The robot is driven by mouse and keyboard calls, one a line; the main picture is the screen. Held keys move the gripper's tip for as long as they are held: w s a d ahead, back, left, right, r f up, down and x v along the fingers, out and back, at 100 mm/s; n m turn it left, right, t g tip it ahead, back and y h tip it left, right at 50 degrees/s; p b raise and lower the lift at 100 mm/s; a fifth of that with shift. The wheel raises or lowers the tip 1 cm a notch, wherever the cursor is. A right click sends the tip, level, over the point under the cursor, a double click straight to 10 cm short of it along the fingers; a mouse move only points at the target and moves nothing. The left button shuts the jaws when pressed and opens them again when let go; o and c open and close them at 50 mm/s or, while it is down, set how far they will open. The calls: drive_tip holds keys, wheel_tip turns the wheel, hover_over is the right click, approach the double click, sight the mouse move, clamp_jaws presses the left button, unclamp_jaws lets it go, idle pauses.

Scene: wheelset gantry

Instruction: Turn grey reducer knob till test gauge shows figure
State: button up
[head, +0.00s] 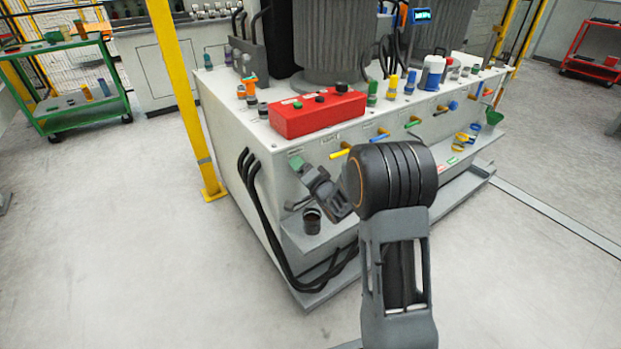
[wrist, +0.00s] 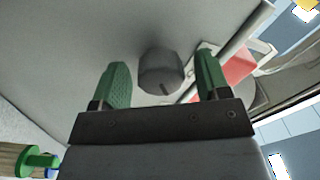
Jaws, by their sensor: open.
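The grey reducer knob (wrist: 160,72) stands out from the pale cabinet face in the wrist view, with a dark mark on its near end. My gripper (wrist: 161,78) is open, with one green fingertip on each side of the knob. Clear gaps show between the fingertips and the knob. In the head view my gripper (head: 297,164) is at the near left end of the cabinet front, and it hides the knob there. A small blue lit display (head: 422,15) stands high at the back; its figure is too small to read, and I cannot tell if it is the test gauge.
A red box (head: 318,113) with dark knobs sits on the cabinet (head: 232,121) top. Yellow, orange, green and blue handles line the front to the right. A dark cup (head: 312,220) stands on the ledge below my gripper. Black hoses hang at the left corner.

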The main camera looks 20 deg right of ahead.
drive_tip(key=p+v, duration=0.1)
drive_tip(key=v, duration=1.2)
drive_tip(key=shift+p, duration=0.35)
drive_tip(key=shift+s, duration=0.15)
drive_tip(key=s+d+f+n+g+h, duration=0.1)
drive_tip(key=d+f+n+g+h, duration=0.1)
drive_tip(key=d+f+g+h, duration=0.45)
drive_tip(key=s+n+g+p, duration=0.2)
drive_tip(key=s+g+p, duration=0.1)
drive_tip(key=s+p, duration=0.1)
drive_tip(key=s+a+r+n+g+p, duration=0.1)
drive_tip(key=s+a+r+p, duration=0.2)
drive_tip(key=r+p, duration=0.4)
drive_tip(key=s+a+r+n+g+p, duration=0.2)
drive_tip(key=s+a+r+p, duration=0.2)
drive_tip(key=r, duration=1.3)
drive_tip(key=s+a+r+n+g+y+p, duration=0.1)
drive_tip(key=s+a+r+p, duration=0.2)
drive_tip(key=s+r+p, duration=0.3)
wheel_tip(320, 180, up, 7)
drive_tip(key=p, duration=0.4)
drive_tip(key=shift+a+n, duration=0.35)
drive_tip(key=shift+n, duration=0.05)
